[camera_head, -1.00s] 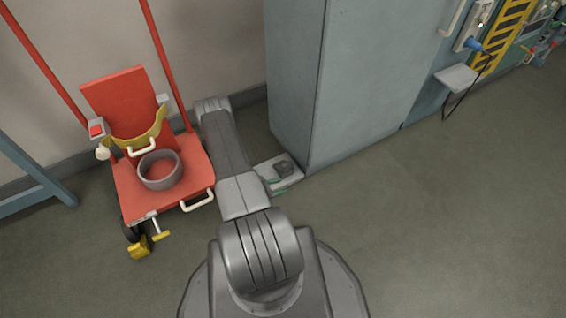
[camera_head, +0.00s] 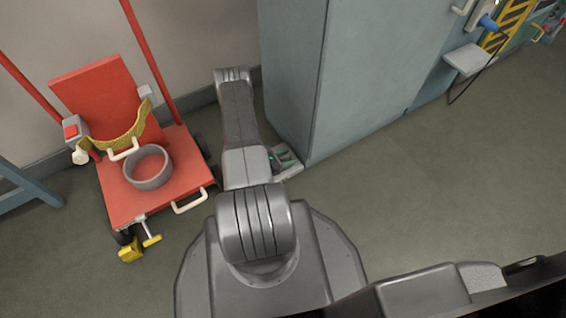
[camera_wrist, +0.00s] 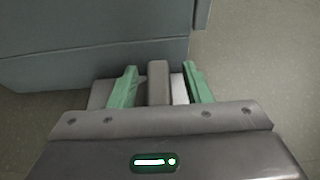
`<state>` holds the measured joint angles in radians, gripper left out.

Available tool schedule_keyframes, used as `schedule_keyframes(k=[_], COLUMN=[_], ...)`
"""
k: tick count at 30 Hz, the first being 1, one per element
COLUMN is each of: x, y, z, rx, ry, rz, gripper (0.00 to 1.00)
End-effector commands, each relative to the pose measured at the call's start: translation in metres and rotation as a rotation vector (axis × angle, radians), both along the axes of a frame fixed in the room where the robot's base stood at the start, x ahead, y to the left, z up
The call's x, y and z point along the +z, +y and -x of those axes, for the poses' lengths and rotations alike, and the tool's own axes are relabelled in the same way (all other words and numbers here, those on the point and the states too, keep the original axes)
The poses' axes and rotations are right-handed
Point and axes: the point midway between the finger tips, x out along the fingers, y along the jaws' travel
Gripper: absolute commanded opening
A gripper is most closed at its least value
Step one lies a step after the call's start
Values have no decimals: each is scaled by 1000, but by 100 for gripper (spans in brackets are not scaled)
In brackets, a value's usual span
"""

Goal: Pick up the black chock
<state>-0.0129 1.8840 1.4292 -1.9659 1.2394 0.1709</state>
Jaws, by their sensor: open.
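The black chock (camera_wrist: 158,85) shows in the wrist view as a dark grey block between the two green fingers of my gripper (camera_wrist: 159,69). The gripper is open, with a finger on each side of the chock. A gap shows on the right side; contact on the left is hard to tell. In the head view my gripper (camera_head: 281,157) is partly hidden by my arm, at the plate (camera_head: 291,171), and the chock is hard to make out there.
The grey-blue cabinet (camera_head: 300,70) stands right behind the plate. A red trolley (camera_head: 150,185) with a grey ring (camera_head: 148,180) and yellow strap (camera_head: 125,139) stands to the left of my arm. A small grey shelf (camera_head: 468,60) juts out at upper right. The floor to the right is clear.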

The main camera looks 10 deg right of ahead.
Motion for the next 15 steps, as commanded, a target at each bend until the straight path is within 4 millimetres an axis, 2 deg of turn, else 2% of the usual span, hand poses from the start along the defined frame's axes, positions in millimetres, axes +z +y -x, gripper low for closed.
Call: schedule_keyframes(k=[3, 11, 12, 15], x=[-4, -4, -4, -4], y=[-9, -11, -11, -11], z=[-3, -4, -4, -4], rx=[-1, 1, 1, 1], ry=[-2, 0, 0, 0], rz=[-1, 0, 0, 0], gripper=[45, 45, 43, 23])
